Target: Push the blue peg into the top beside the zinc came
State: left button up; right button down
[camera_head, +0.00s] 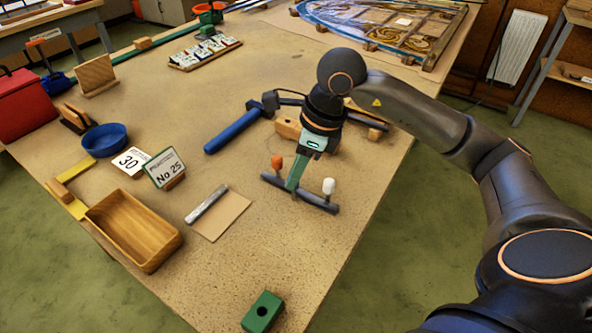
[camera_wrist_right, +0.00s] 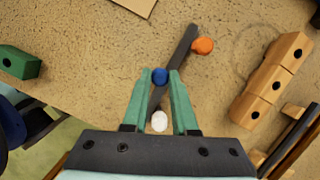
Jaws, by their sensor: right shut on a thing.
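The zinc came is a dark grey bar lying on the bench top; it shows in the head view (camera_head: 318,202) and the right wrist view (camera_wrist_right: 182,52). An orange peg (camera_head: 277,162) stands on its far side and a white peg (camera_head: 328,186) by its right end. My right gripper (camera_head: 292,186) points down over the middle of the came, its green fingers shut on the blue peg (camera_wrist_right: 160,75). The peg is hidden in the head view. I cannot tell whether its lower end touches the top. My left gripper is not in view.
A green block with a hole (camera_head: 263,312) lies at the near edge. A blue-handled hammer (camera_head: 233,131) and a wooden block with holes (camera_wrist_right: 270,82) lie beyond the came. A metal strip on card (camera_head: 207,204) and a wooden tray (camera_head: 133,230) lie left. Bare bench surrounds the came.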

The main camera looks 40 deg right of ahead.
jog(key=shift+f, duration=0.35)
jog(key=c, duration=0.6)
grip_release()
